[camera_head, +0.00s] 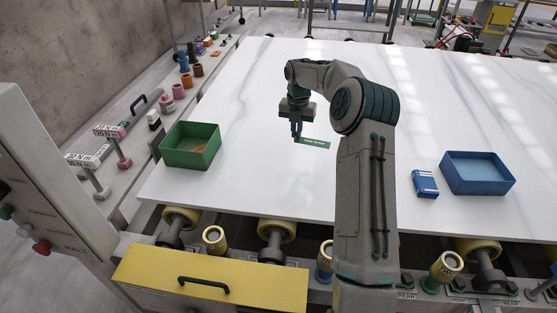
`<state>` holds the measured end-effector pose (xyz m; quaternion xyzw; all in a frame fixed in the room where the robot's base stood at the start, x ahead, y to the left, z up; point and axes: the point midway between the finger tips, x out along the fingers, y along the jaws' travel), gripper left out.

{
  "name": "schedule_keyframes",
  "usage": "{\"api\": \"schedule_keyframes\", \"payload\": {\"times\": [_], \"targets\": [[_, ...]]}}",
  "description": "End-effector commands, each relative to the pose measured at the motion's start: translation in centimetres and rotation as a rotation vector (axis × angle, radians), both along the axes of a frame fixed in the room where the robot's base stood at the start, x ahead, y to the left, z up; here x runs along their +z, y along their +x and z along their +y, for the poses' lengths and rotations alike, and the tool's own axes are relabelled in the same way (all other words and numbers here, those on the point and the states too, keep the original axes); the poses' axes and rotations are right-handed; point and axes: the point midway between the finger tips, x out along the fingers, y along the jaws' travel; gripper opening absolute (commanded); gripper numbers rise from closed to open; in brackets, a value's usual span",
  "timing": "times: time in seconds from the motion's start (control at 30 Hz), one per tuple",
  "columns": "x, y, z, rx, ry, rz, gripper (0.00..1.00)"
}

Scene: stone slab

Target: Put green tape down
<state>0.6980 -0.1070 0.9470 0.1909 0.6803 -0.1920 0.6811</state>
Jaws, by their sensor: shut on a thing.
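The green tape (315,143) shows as a flat green strip with pale lettering, low over the white slab and just right of my fingertips. My gripper (296,132) points down over the slab's middle-left part and is shut on the strip's left end. The fingers hide that end. I cannot tell whether the strip touches the slab.
A green bin (174,159) with an orange item inside stands at the slab's left edge. The white slab (250,85) is mostly clear. Rollers line its front edge.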

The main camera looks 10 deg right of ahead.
Motion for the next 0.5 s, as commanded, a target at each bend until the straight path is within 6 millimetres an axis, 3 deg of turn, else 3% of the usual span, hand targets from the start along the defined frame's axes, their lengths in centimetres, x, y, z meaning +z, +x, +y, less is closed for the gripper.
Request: {"api": "schedule_keyframes", "payload": {"times": [0.27,0.5], "targets": [[0.3,0.6,-0.3,0.158,0.002,0.002,0.0],[-2.5,0.8,4.5,0.165,0.002,0.005,0.0]]}}
